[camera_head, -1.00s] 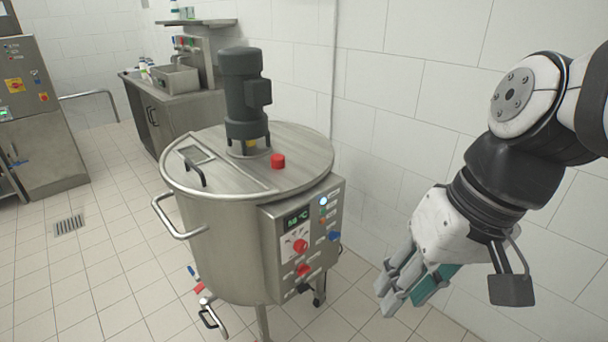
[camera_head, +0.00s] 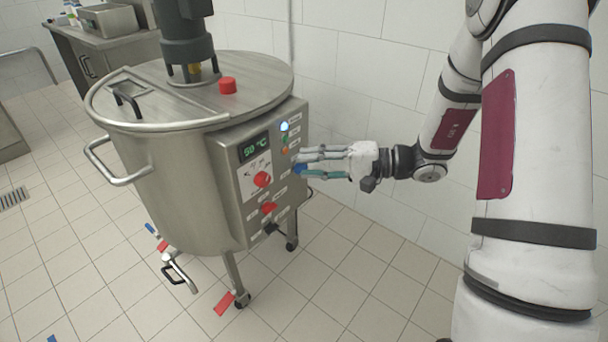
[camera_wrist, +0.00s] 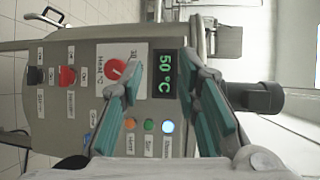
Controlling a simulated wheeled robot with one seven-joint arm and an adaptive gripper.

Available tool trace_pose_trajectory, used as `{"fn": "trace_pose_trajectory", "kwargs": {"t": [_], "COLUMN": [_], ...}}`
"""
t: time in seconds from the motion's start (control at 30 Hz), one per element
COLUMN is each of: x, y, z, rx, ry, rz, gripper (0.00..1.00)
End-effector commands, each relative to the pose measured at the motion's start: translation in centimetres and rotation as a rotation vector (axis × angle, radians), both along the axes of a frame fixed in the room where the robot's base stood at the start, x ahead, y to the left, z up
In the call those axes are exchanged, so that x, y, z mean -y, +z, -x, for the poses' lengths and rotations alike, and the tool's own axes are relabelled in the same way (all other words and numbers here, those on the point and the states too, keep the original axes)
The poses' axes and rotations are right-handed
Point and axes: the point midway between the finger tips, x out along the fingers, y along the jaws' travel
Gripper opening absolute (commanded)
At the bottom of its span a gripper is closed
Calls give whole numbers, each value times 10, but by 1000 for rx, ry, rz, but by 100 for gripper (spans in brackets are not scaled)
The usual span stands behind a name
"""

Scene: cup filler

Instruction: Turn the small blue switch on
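The small blue switch (camera_head: 299,169) is on the right side of the control panel on the steel tank, close to my lower fingertips in the head view. In the wrist view, a small bit of blue (camera_wrist: 87,138) shows beside my left finger, mostly hidden. Its set position cannot be made out. My gripper (camera_head: 308,164) reaches in from the right at the panel. In the wrist view my gripper (camera_wrist: 165,95) is open and empty, its teal-padded fingers spread over the panel. Whether a fingertip touches the switch is unclear.
The panel (camera_head: 233,192) bears a 50 °C display (camera_head: 254,147), red knobs (camera_head: 262,179), and a lit blue-white lamp (camera_head: 284,127) with smaller lamps under it. A red button (camera_head: 227,86) and dark motor (camera_head: 186,40) top the tank. A tiled wall stands behind my arm.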

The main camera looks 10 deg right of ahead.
Motion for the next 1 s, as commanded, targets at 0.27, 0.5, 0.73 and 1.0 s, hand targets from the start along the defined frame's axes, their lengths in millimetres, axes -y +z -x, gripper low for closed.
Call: {"fn": "trace_pose_trajectory", "kwargs": {"t": [0.27, 0.5, 0.73, 1.0], "x": [78, 115, 108, 78], "y": [-124, -175, -178, -178], "z": [-60, -73, -86, -127], "rx": [93, 137, 143, 144], "ry": [-358, -521, -533, -529], "rz": [-96, -87, -84, -84], "gripper": [30, 30, 30, 30]}}
